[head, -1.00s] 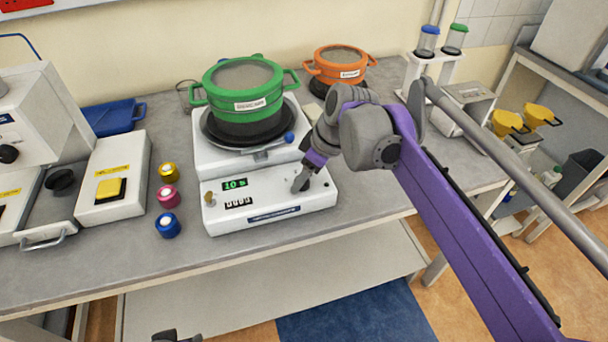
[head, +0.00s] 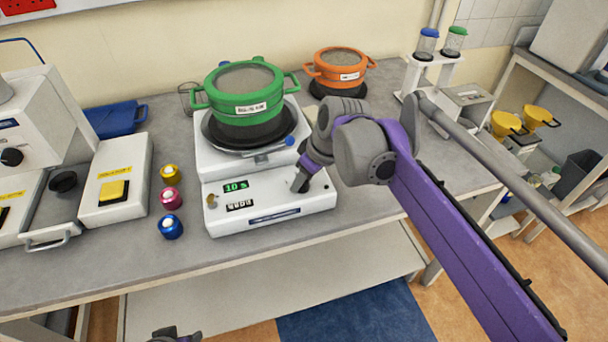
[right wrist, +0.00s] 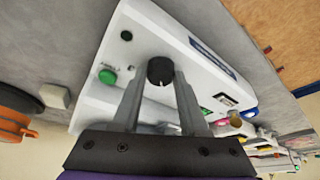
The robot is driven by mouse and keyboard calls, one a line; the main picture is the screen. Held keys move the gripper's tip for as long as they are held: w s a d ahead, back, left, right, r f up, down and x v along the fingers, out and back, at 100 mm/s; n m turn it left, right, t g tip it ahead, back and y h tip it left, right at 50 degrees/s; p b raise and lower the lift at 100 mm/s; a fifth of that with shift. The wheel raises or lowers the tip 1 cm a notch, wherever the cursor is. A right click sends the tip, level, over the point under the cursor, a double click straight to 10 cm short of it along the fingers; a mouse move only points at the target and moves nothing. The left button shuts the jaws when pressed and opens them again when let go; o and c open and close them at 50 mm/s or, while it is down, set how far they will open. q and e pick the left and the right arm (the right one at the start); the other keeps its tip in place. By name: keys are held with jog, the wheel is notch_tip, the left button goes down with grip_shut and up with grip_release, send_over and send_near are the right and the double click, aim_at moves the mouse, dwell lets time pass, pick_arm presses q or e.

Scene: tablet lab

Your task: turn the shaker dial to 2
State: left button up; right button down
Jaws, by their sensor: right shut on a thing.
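The white shaker (head: 325,200) stands on the bench with its control panel facing me. Its green display (head: 236,186) reads 10 s, and a small black-and-white counter sits below it. The black dial (right wrist: 160,71) is at the panel's right side and shows between my fingertips in the right wrist view. My right gripper (head: 299,184) is shut on the dial; it also shows in the right wrist view (right wrist: 160,80). A pale mark shows on the dial, but its numbers are not readable. A piece of my left gripper (head: 175,335) shows at the bottom edge; its jaws are unclear.
A green pot (head: 246,95) sits on the shaker's platform. An orange pot (head: 340,68) stands behind right. Yellow (head: 170,174), pink (head: 170,198) and blue (head: 171,226) capped pieces stand left of the shaker. A machine with a yellow switch (head: 114,190) stands further left.

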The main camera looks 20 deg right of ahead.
jog(key=m+p, duration=0.1)
jog(key=m, duration=0.1)
jog(key=m+t+h+p, duration=0.1)
jog(key=m, duration=0.1)
jog(key=shift+a+r+h, duration=0.15)
jog(key=shift+h, duration=0.15)
jog(key=shift+m+h+p, duration=0.8)
jog(key=shift+m+h, duration=0.1)
jog(key=shift+m, duration=1.6)
jog(key=shift+c, duration=2.2)
grip_release()
jog(key=v, duration=1)
jog(key=shift+r+p, duration=0.3)
jog(key=shift+p, duration=0.15)
jog(key=shift+s+a, duration=0.1)
jog(key=shift+a, duration=0.05)
